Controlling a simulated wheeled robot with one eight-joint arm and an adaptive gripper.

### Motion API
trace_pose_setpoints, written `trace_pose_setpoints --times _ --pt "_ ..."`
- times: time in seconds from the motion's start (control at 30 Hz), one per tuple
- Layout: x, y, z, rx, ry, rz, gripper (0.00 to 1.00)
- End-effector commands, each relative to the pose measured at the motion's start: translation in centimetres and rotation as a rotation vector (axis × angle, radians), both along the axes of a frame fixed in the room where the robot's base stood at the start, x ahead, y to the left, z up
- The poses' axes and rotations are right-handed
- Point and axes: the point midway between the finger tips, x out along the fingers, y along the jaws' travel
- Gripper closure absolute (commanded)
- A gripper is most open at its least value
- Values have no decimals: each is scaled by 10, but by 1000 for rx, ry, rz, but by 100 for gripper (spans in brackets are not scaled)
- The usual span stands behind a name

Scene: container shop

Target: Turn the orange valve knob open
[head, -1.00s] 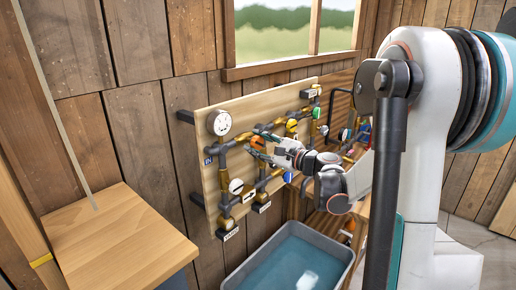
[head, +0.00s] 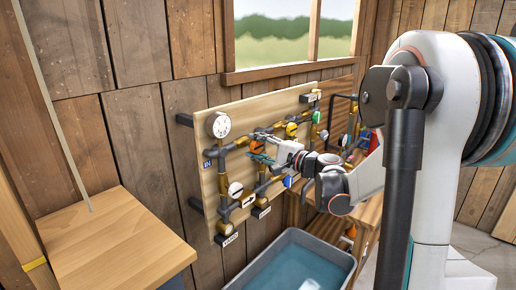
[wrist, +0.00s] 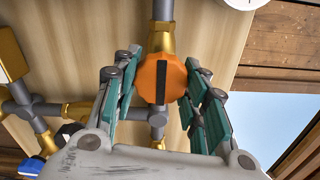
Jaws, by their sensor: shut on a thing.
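The orange valve knob (wrist: 153,82) sits on a brass valve body in the wrist view, with a black bar across its face. The bar points roughly along the pipe in that picture. My gripper (wrist: 163,88) has its teal-padded fingers on both sides of the knob, shut on it.
A grey tub of water (head: 345,262) stands below. A wooden bench (head: 110,240) is at the left.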

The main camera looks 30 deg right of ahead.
Motion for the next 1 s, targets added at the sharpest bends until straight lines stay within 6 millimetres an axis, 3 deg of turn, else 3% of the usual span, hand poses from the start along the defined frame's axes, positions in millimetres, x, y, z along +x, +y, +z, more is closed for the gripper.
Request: trace_pose_setpoints --times 0.43,0.47,0.53,1.0 --pt "0 0 -1 -12 -2 0 84" --pt "0 0 -1 -12 -2 0 56" --pt "0 0 -1 -11 -2 1 40" --pt "-8 -3 0 -9 -3 -1 39"
